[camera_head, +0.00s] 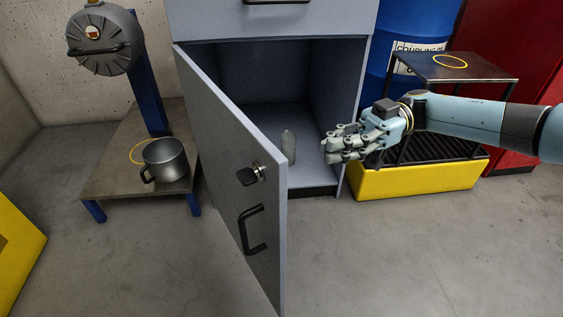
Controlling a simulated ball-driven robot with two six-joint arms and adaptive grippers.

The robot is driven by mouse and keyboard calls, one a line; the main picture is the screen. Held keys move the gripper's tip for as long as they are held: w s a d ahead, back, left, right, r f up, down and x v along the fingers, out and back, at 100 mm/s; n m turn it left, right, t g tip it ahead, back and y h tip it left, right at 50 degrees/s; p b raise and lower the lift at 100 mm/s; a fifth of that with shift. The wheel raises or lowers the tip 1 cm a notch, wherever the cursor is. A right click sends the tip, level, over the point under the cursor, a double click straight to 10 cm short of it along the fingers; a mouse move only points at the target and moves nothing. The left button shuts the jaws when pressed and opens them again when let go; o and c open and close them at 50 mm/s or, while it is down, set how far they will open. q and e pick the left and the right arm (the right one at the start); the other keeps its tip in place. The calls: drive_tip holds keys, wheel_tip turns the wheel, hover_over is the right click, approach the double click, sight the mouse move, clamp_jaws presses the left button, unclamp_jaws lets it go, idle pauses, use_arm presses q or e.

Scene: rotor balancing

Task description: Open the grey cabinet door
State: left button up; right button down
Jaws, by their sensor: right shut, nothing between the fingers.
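The grey cabinet (270,29) stands at the middle back. Its door (215,135) is hinged on the left and stands wide open, swung out towards me. The door carries a black handle (252,230) and a lock with a key (248,175). Inside the cabinet, a small translucent bottle (289,147) stands on the floor of the compartment. My right gripper (329,149) comes in from the right and is shut and empty. It is in front of the cabinet opening's right side, apart from the door handle. My left gripper is not in view.
A low table (105,185) at left bears a metal pot (165,160) and a blue post with a grey round housing (105,38). A yellow tray (420,182), a dark stand (470,68) and a blue drum (410,25) are at right. The front floor is clear.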

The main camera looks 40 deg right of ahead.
sight(280, 168)
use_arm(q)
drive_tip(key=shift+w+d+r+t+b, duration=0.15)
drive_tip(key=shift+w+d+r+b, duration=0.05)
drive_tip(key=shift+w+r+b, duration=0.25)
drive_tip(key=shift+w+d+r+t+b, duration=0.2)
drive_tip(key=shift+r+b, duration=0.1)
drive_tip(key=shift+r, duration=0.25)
use_arm(e)
drive_tip(key=a, duration=0.3)
drive_tip(key=w+a, duration=0.1)
drive_tip(key=a, duration=0.6)
drive_tip(key=shift+w+a, duration=0.1)
drive_tip(key=shift+w, duration=0.05)
